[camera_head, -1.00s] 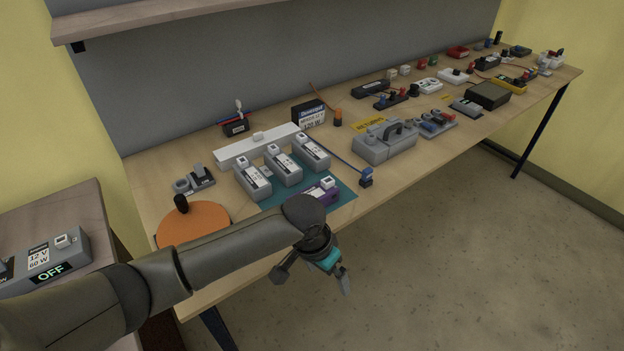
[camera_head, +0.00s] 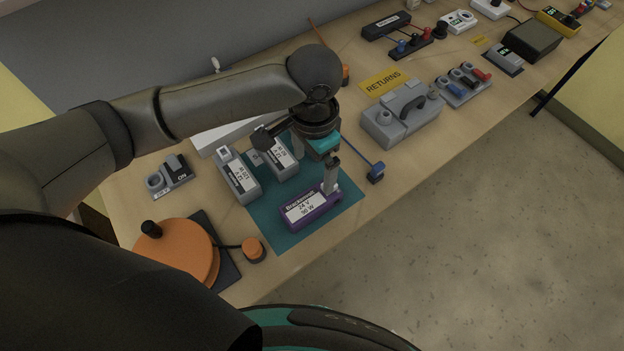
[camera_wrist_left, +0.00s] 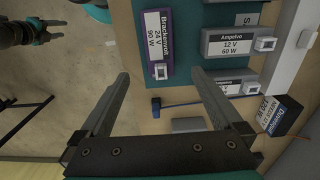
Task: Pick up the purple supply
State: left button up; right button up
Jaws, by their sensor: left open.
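The purple supply (camera_head: 309,207) lies on the teal mat (camera_head: 262,205) near the table's front edge. Its white label reads 24 V, 90 W. My left gripper (camera_head: 313,176) is open and empty above the mat, at the supply's far right end; one finger overlaps that end in the head view. In the left wrist view the purple supply (camera_wrist_left: 157,46) is ahead, between the lines of the open fingers (camera_wrist_left: 159,75); I see no contact. What seems to be my right gripper (camera_wrist_left: 35,32) shows at the upper left there; its jaw state is unclear.
Grey supplies (camera_head: 240,177) stand behind on the mat, partly hidden by my arm. An orange disc (camera_head: 178,256) and an orange button (camera_head: 253,250) are at left. A blue-ended rod (camera_head: 375,173) and a grey handled case (camera_head: 402,114) are at right.

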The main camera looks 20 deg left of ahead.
pick_arm(q)
send_over(312, 200)
notch_tip(312, 200, down, 5)
jog(key=shift+s+d+f+b, duration=0.15)
jog(key=shift+b, duration=0.15)
notch_tip(312, 200, down, 4)
jog(key=shift+r, duration=0.1)
jog(key=shift+f, duration=0.4)
jog(key=f, duration=0.4)
jog(key=shift+a+f+b, duration=0.2)
jog(key=shift+b, duration=0.15)
jog(key=shift+f, duration=0.2)
pick_arm(e)
jog(key=shift+s+d+f, duration=0.25)
jog(key=shift+s+f, duration=0.1)
jog(key=shift+s, duration=0.15)
jog(key=shift+s+d+f, duration=0.2)
jog(key=shift+s+f, duration=0.15)
jog(key=shift+s, duration=0.15)
pick_arm(q)
jog(key=shift+c, duration=0.2)
jog(key=c, duration=1)
grip_shut()
pick_arm(e)
jog(key=shift+s+d, duration=0.1)
jog(key=shift+d, duration=0.05)
